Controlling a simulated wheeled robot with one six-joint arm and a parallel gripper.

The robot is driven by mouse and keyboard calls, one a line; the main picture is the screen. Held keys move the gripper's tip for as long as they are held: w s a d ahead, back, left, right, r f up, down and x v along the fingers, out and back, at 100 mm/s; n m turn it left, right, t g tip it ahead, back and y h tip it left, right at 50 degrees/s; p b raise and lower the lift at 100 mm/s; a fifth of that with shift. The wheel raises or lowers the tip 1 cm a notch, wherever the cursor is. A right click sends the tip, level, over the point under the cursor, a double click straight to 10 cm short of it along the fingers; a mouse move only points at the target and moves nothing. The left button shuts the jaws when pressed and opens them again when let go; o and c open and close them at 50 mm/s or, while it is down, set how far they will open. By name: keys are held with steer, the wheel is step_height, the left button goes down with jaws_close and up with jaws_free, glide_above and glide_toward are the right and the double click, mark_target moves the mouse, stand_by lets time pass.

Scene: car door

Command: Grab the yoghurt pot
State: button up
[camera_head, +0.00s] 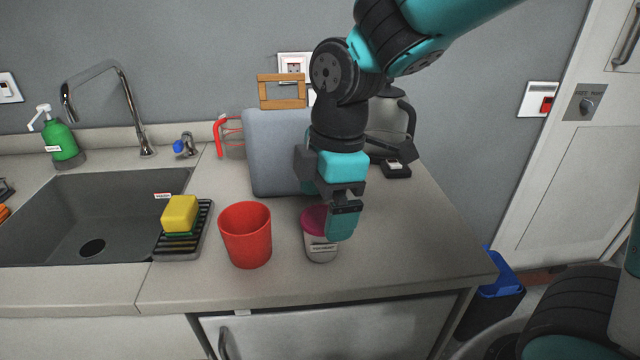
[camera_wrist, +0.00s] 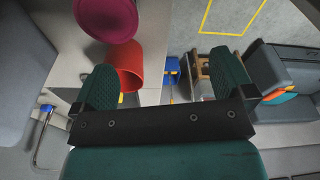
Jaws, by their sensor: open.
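The yoghurt pot (camera_head: 320,250) stands upright on the worktop, white with a label and a magenta top. My gripper (camera_head: 342,222) is just above and in front of its right side in the head view and hides part of the top. In the wrist view the magenta top (camera_wrist: 105,17) is at the upper edge, above the left finger and not between the fingers. My gripper (camera_wrist: 165,82) is open and empty there. I cannot tell whether a finger touches the pot.
A red cup (camera_head: 246,236) stands close to the left of the pot. Further left are a dish rack (camera_head: 196,240) with a yellow sponge (camera_head: 180,213) and the sink (camera_head: 75,215). A grey board (camera_head: 275,150) stands behind. The worktop (camera_head: 420,250) to the right is clear.

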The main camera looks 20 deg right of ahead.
mark_target(322, 217)
steer(key=w+d+r+n+h+p, duration=0.2)
steer(key=w+r+n+p, duration=0.4)
steer(key=p, duration=0.1)
step_height(322, 217, down, 12)
steer(key=shift+w+a+r+p, duration=0.1)
steer(key=shift+r+p, duration=0.05)
steer(key=shift+p, duration=0.65)
steer(key=shift+f+p, duration=1)
steer(key=shift+f, duration=1.75)
steer(key=c, duration=0.9)
